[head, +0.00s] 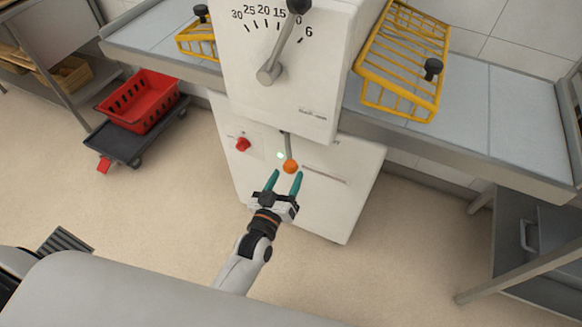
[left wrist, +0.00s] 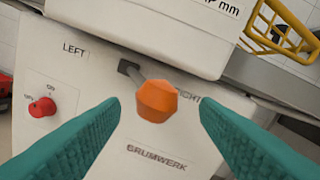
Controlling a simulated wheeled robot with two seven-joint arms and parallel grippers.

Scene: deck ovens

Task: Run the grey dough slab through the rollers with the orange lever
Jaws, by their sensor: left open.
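The dough sheeter (head: 285,65) stands ahead, a white machine with a thickness dial on top. Its lever (head: 289,148) hangs from a slot in the front and ends in an orange knob (head: 290,166). In the left wrist view the orange knob (left wrist: 156,101) lies ahead, between the lines of my fingers, with "LEFT" and "RIGHT" printed on either side of the lever. My left gripper (head: 284,183) is open and empty just below the knob, its teal fingers either side of it and not closed on it. No grey dough slab shows in either view. My right gripper is not in view.
A red knob (head: 243,144) sits left of the lever. Yellow wire guards (head: 400,62) stand over the grey belt tables (head: 500,110) on both sides. A red crate (head: 139,103) rests on a dark dolly at left. The floor in front is clear.

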